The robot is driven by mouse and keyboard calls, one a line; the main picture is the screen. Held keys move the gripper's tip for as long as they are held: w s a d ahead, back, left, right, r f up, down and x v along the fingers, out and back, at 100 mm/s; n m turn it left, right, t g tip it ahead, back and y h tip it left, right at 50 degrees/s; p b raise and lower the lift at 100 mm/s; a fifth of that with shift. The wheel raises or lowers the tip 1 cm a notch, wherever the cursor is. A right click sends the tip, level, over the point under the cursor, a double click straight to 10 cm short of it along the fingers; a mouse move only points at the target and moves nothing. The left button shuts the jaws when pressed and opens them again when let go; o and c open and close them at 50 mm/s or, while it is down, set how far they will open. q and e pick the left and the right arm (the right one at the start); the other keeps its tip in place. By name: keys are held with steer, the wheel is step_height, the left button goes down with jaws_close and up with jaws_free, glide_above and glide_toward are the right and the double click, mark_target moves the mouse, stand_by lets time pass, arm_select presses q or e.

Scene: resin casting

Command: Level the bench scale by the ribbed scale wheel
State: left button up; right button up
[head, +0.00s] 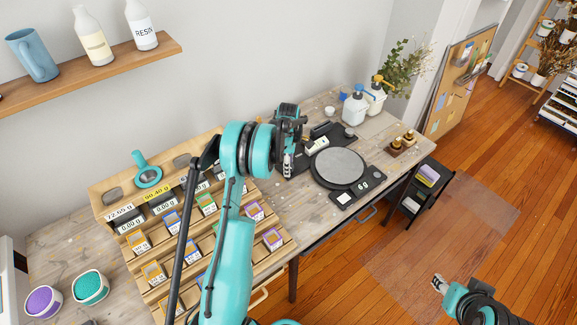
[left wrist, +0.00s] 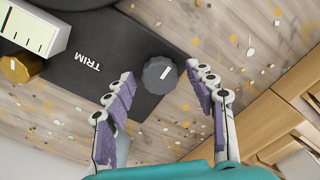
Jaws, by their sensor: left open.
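The bench scale (head: 340,168) stands on the bench, with a round grey plate on a black base. In the left wrist view, the dark ribbed wheel (left wrist: 160,75) has a white line on top. It sits at the corner of a black panel (left wrist: 115,45) marked TRIM. My left gripper (left wrist: 160,82) is open, its purple-padded fingertips on either side of the wheel's near edge, with nothing held. In the head view, my left gripper (head: 289,168) hangs left of the scale; I cannot make out the wheel there. My right gripper (head: 438,284) is over the floor at lower right.
A white gauge (head: 316,144) lies behind the scale; a brass knob (left wrist: 16,69) is near it in the wrist view. White pump bottles (head: 354,108) stand at the back. A wooden rack (head: 262,232) of packets is left of the scale. Small amber bottles (head: 403,141) stand to the right.

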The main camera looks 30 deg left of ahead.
arm_select(q)
steer(key=c, duration=1.2)
steer(key=shift+o, duration=0.2)
steer(key=shift+m, duration=0.3)
steer(key=m, duration=0.9)
steer(key=shift+m+b, duration=0.4)
steer(key=m, duration=0.5)
steer(key=shift+m, duration=0.3)
steer(key=m, duration=0.5)
steer(key=shift+m, duration=0.3)
